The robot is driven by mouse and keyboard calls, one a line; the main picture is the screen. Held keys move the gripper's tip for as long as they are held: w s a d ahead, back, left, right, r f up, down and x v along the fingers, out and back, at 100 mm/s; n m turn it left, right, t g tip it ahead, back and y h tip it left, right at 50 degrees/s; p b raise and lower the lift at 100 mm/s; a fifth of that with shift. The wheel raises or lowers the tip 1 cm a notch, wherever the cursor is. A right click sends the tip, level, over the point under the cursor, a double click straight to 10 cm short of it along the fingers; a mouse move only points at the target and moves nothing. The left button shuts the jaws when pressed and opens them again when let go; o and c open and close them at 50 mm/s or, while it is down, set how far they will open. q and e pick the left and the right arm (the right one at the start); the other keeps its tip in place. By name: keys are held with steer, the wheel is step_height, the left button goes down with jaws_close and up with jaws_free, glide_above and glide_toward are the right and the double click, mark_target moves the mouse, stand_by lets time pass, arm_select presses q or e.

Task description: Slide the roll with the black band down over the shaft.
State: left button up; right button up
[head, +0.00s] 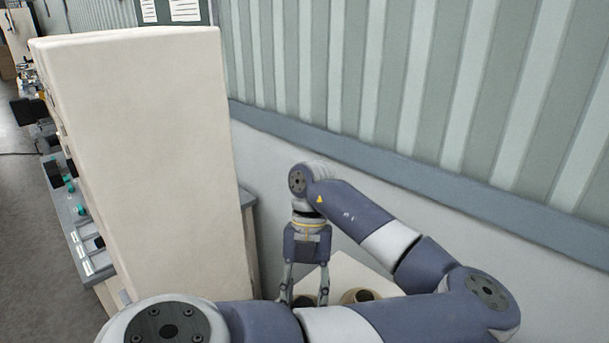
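My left gripper (305,298) points straight down at the lower middle of the head view. Its fingers are apart, one on each side of a brown roll (304,301) with a dark opening. I cannot tell whether the fingers press on this roll or only stand around it. A second brown roll (362,295) with a dark hole sits just to the right, partly hidden by my forearm. No black band can be made out on either roll. The shaft does not show. My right gripper is not in the picture.
A pale surface (345,268) lies under the rolls, mostly hidden by my arm. A tall cream block (140,160) stands close on the left. A low wall with a blue-grey rail (400,163) runs behind on the right. A cluttered bench (82,235) is at far left.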

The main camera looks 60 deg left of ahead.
arm_select(q)
steer(key=o, duration=1.4)
steer(key=shift+o, duration=0.2)
steer(key=v, duration=1.2)
